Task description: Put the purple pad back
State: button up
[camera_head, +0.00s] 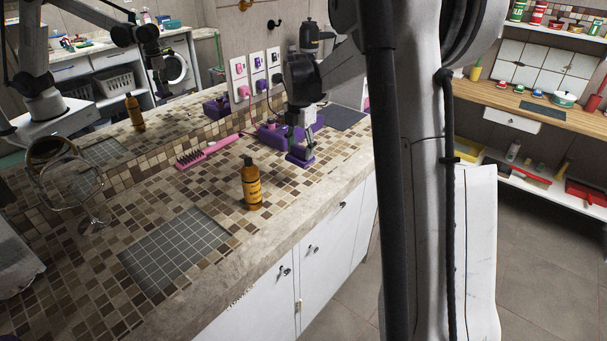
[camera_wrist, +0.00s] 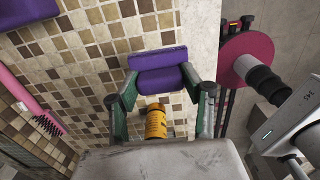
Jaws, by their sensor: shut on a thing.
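The purple pad (camera_wrist: 160,80) sits between the two green-grey fingers of my gripper (camera_wrist: 160,87) in the wrist view, and the fingers are shut on it. In the head view my gripper (camera_head: 300,144) points down over the tiled counter with the purple pad (camera_head: 299,158) at its tips. I cannot tell whether the pad touches the counter. A purple holder (camera_head: 270,132) lies just behind and left of the gripper, partly hidden by it. A purple edge (camera_wrist: 22,12) shows at the upper left of the wrist view.
An amber bottle (camera_head: 251,187) stands in front of the gripper. A pink brush (camera_head: 207,150) lies to the left. A grey grid mat (camera_head: 175,250), a round stand mirror (camera_head: 75,180) and wall sockets with cords (camera_head: 258,75) are nearby. The counter's front edge (camera_head: 290,240) is close.

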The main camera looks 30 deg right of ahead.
jog(key=shift+a+f, duration=0.1)
jog(key=shift+f, duration=4.3)
jog(key=o, duration=1)
jog(key=shift+f, duration=0.1)
jog(key=shift+o, duration=0.2)
